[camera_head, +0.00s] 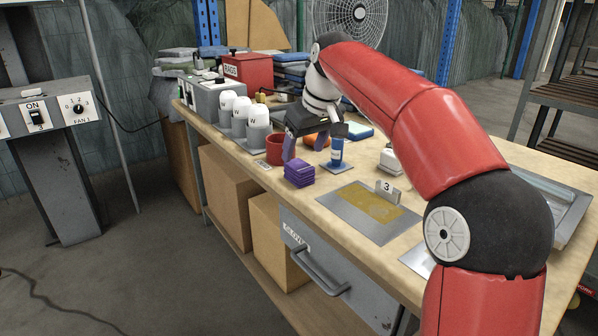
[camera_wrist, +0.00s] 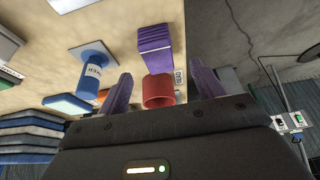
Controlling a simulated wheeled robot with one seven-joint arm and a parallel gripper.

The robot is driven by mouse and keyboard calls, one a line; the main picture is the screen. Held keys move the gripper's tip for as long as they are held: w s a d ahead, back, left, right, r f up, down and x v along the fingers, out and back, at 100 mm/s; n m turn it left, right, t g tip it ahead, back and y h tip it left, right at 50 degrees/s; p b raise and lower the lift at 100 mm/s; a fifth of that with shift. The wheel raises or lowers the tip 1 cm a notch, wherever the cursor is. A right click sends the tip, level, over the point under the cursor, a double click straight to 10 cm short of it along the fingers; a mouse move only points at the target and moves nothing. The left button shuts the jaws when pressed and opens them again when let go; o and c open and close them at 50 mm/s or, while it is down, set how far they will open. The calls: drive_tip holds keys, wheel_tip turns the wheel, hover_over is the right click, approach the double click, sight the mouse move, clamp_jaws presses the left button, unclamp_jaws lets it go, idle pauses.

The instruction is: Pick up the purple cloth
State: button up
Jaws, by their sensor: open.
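The purple cloth (camera_head: 299,173) lies folded in a small stack near the front edge of the workbench. It also shows at the top middle of the wrist view (camera_wrist: 155,44). My gripper (camera_head: 309,146) is above the bench, behind and above the cloth in the head view. Its purple fingers are spread apart and empty in the wrist view (camera_wrist: 161,88), with the cloth beyond the fingertips and not touched. A red cup (camera_head: 275,152) stands beside the cloth, and it shows between the fingers in the wrist view (camera_wrist: 158,92).
A grey tray marked 3 (camera_head: 352,222) lies further right. Several white-topped canisters (camera_head: 258,128) stand left of the cup. An orange object (camera_head: 316,141) is behind.

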sight(300, 165)
drive_tip(key=b+x, duration=0.1)
drive_tip(key=x, duration=0.5)
drive_tip(key=shift+w+f, duration=0.2)
drive_tip(key=shift+f, duration=0.1)
drive_tip(key=c, duration=1.1)
drive_tip(key=shift+o, duration=0.2)
drive_tip(key=shift+r, duration=0.15)
wheel_tip(300, 165, up, 20)
drive_tip(key=p, duration=0.7)
drive_tip(key=shift+p, duration=0.4)
